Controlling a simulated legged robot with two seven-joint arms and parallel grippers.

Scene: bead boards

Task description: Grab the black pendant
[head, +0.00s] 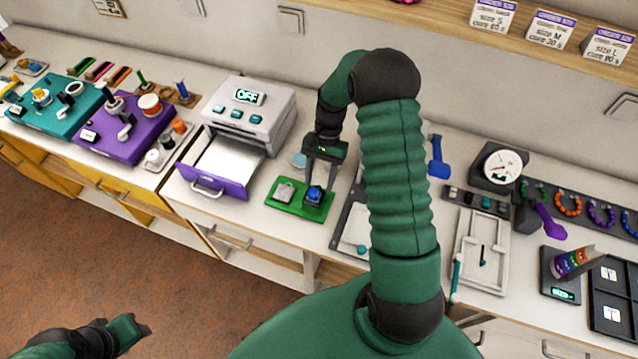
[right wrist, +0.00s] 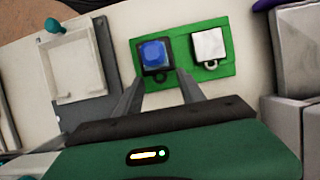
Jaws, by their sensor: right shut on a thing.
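The black pendant (right wrist: 158,75) has a square black frame, a blue stone in it and a small loop. It is on a green board (right wrist: 186,75), beside a pale silver pendant (right wrist: 209,45). My right gripper (right wrist: 157,80) has its fingers at both sides of the black pendant near its loop end and is shut on it. In the head view the right gripper (head: 318,182) reaches down over the board (head: 285,206), with the black pendant (head: 315,201) at its fingertips. Part of my left arm shows at bottom left; its fingers do not show.
A grey device marked OFF with an open purple-fronted drawer (head: 213,184) stands left of the board. A tray with a pale plate (head: 355,240) lies to the right, partly behind my right arm. Bare counter lies in front of the board.

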